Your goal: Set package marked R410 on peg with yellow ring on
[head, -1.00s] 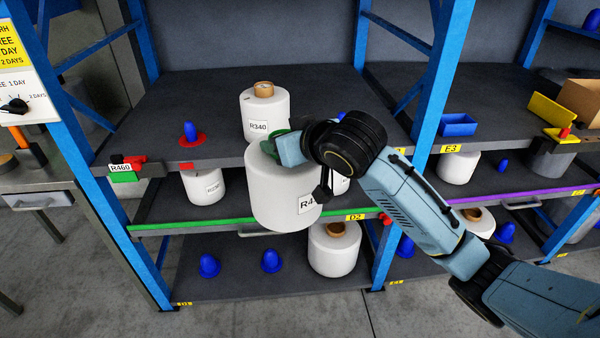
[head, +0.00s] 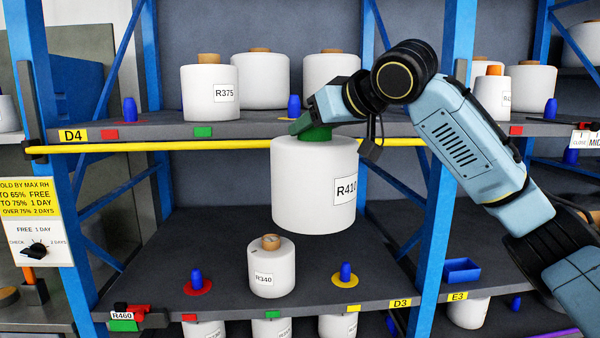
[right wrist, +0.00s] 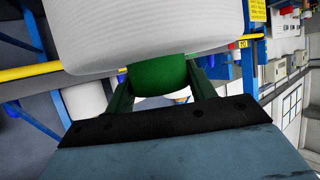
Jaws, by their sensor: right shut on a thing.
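The white package marked R410 (head: 312,190) hangs upright in the air in front of the rack, above the shelf labelled D3. My right gripper (head: 312,131) is shut on the green core at its top; the right wrist view shows the fingers (right wrist: 160,82) on both sides of the green core (right wrist: 157,76). The blue peg with the yellow ring (head: 346,272) stands on the D3 shelf (head: 220,245), below and to the right of the package, and is empty. My left gripper is not in view.
Package R340 (head: 271,268) stands on the middle of the D3 shelf, left of the yellow-ring peg. An empty peg with a red ring (head: 196,281) is further left. A yellow bar (head: 220,145) crosses below the upper shelf, behind the package. Package R375 (head: 211,92) stands above.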

